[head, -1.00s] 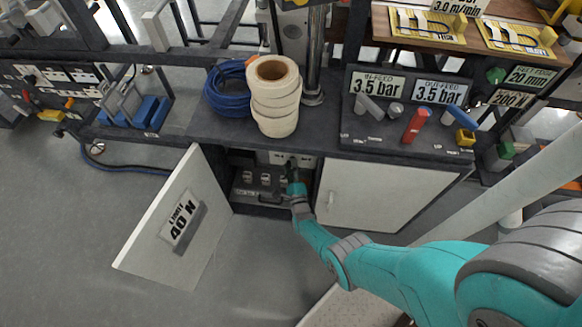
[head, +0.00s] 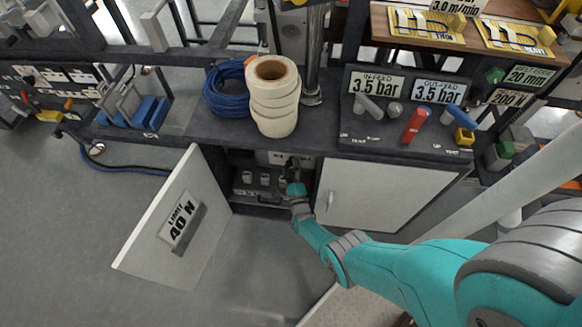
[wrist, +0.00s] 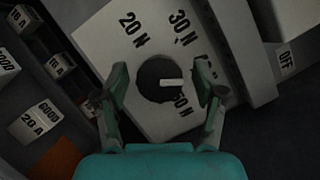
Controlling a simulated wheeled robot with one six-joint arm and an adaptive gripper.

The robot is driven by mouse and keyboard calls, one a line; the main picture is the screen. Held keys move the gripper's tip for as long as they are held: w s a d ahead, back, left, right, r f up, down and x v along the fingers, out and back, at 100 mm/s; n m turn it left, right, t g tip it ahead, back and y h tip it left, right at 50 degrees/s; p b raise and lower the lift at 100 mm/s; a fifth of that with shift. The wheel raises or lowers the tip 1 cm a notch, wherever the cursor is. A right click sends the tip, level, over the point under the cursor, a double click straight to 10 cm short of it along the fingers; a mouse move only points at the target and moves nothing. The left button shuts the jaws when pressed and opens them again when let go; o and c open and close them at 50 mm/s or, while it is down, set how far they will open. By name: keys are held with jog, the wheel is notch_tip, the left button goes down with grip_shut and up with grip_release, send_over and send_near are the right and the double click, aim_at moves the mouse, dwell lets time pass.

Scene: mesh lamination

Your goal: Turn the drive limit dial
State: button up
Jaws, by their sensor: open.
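The drive limit dial (wrist: 158,77) is a round black knob with a white pointer bar, on a pale plate (wrist: 150,122) marked 20 N, 30 N and other values. The bar points right in the wrist view, toward a label partly hidden by the right finger. My gripper (wrist: 162,88) is open, with one finger on each side of the knob. Gaps show between the fingers and the knob; depth is hard to judge. In the head view my gripper (head: 291,170) reaches into the open cabinet, where the dial is too small to make out. A door placard (head: 181,220) reads LIMIT 40 N.
The open cabinet door (head: 150,235) stands left of my arm; a closed door (head: 375,195) is at right. Small labelled breakers (wrist: 40,120) lie left of the dial plate, and an OFF label (wrist: 286,60) is at right. Tape rolls (head: 274,105) stand on the bench above.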

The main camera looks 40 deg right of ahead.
jog(key=v, duration=1.2)
dwell(0.4)
jog(key=s+a+r+n+y, duration=0.4)
jog(key=s+a+r+n, duration=0.15)
jog(key=s+n, duration=0.35)
jog(key=s+a+r+n+y, duration=0.3)
jog(key=s+a+r+n, duration=0.3)
jog(key=s, duration=0.4)
jog(key=s+a+r+n+y, duration=0.1)
jog(key=s+r+n, duration=0.2)
jog(key=r+n, duration=0.2)
jog(key=s+a+r+n+g+y, duration=0.1)
jog(key=s+r+n, duration=0.3)
jog(key=r, duration=0.7)
jog(key=s+a+r+n+g+y, duration=0.1)
jog(key=s+a+r+n, duration=0.2)
jog(key=r+n, duration=0.3)
notch_tip(320, 180, up, 3)
jog(key=shift+s+a+r+y, duration=0.1)
jog(key=shift+s+a+y, duration=0.15)
jog(key=shift+y, duration=0.15)
